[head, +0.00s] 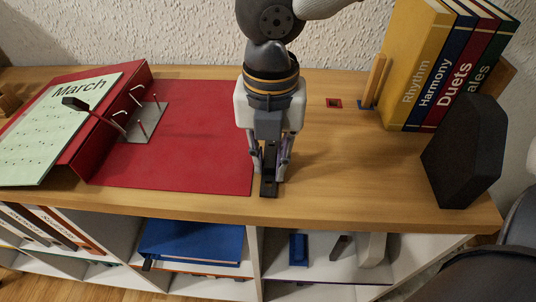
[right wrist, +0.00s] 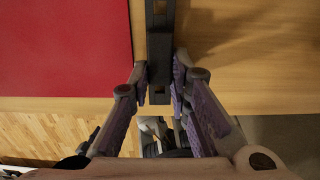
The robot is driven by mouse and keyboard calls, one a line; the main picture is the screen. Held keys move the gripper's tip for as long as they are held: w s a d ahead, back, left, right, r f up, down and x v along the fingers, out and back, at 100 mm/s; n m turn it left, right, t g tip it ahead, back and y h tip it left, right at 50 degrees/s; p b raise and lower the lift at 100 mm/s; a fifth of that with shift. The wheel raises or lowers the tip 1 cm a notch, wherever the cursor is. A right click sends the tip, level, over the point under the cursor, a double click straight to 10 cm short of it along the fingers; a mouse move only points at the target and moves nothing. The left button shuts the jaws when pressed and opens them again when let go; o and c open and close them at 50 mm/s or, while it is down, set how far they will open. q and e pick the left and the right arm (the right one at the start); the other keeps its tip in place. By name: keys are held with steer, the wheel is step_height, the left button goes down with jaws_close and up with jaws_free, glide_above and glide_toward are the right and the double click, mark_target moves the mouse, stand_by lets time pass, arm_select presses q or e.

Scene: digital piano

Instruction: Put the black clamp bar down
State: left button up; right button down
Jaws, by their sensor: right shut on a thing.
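The black clamp bar (head: 269,182) is upright in the picture between the fingers of my right gripper (head: 270,165), low over the wooden top just right of the red binder cover. In the right wrist view the bar (right wrist: 160,50) runs away from me between the purple-padded fingers of my right gripper (right wrist: 163,85), which is shut on it. I cannot tell whether the bar touches the wood. My left gripper is not in view.
An open red binder (head: 190,150) lies left, with rings and a sheet titled March (head: 60,125). Books (head: 430,75) and a black block (head: 465,150) stand right. Bare wood (head: 350,160) lies between. The shelf's front edge (head: 340,222) is close; cubbies below hold a blue binder (head: 195,242).

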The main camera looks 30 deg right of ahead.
mark_target(270, 163)
steer(key=shift+f, duration=0.25)
steer(key=c, duration=1.5)
jaws_free()
step_height(270, 163, up, 12)
steer(key=shift+r, duration=0.15)
